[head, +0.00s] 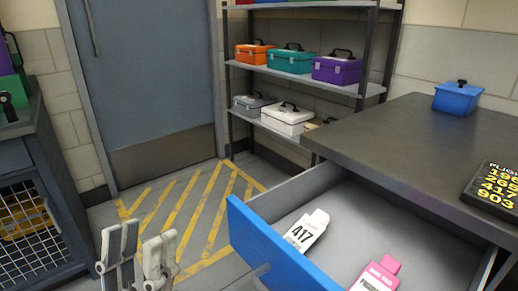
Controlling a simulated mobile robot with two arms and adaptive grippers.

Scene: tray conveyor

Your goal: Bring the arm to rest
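My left gripper (139,248) shows at the bottom left of the head view, its two grey fingers pointing up with a gap between them. It is open, and I see nothing between the fingers. It is apart from the open drawer (270,245), to the left of its blue front. The rest of my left arm is below the picture edge. My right gripper is not in view.
A blue box (457,98) and number board (494,187) are on top. Shelves with toolboxes (290,60) stand behind; yellow-striped floor (195,205) is clear.

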